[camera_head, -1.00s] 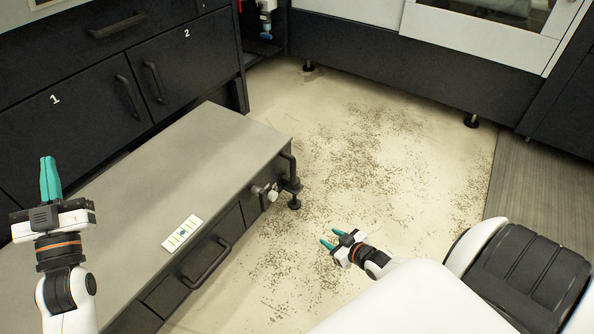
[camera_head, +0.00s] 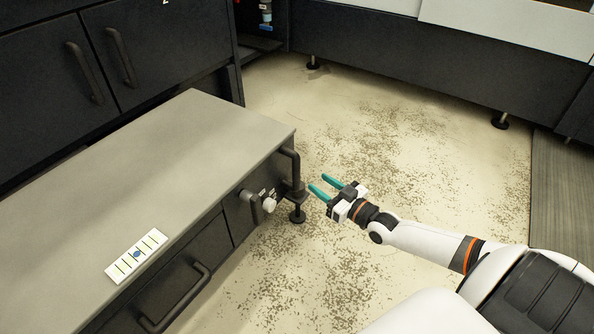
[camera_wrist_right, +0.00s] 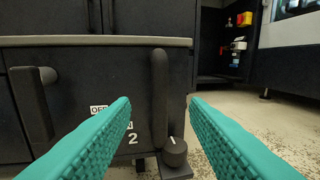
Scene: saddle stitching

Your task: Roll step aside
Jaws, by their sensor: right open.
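The low step (camera_head: 150,150) has a flat grey top and dark drawer fronts. It stands at the left in the head view. A dark upright handle (camera_head: 291,166) is at its right front corner, and a round knob (camera_head: 269,205) sits nearby. My right gripper (camera_head: 320,183) is open and empty, just right of the handle and apart from it. In the right wrist view the handle (camera_wrist_right: 160,95) shows between the two teal fingers, farther ahead. The knob (camera_wrist_right: 174,152) is at the handle's lower end, beside OFF and ON labels partly hidden by a finger. My left gripper is out of view.
A label card (camera_head: 136,254) lies on the step top. Dark cabinets (camera_head: 60,90) stand behind the step, and a machine with feet (camera_head: 420,70) stands at the back. Speckled debris (camera_head: 390,140) covers open floor to the right. A grey mat (camera_head: 560,190) lies at far right.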

